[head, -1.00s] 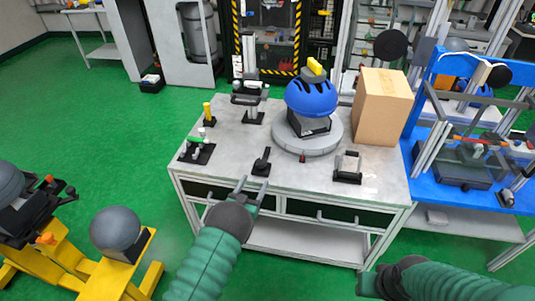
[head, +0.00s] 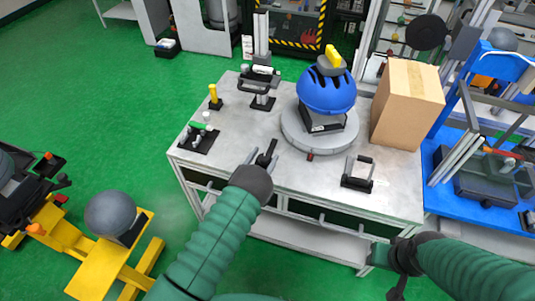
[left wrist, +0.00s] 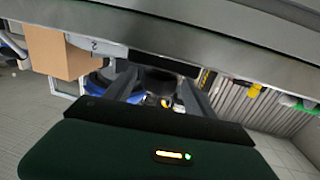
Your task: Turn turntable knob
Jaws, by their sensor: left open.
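The turntable is a grey round disc (head: 337,146) on the workbench, with a blue helmet (head: 326,92) on a dark stand on top. A small red knob (head: 310,156) sits at its front edge.
A cardboard box (head: 408,105) stands right of the turntable. A small metal-framed fixture (head: 357,173) is at the bench's front right. A black tray with small parts (head: 199,138) and a yellow-topped post (head: 214,97) are at left. The bench's front left is mostly clear.

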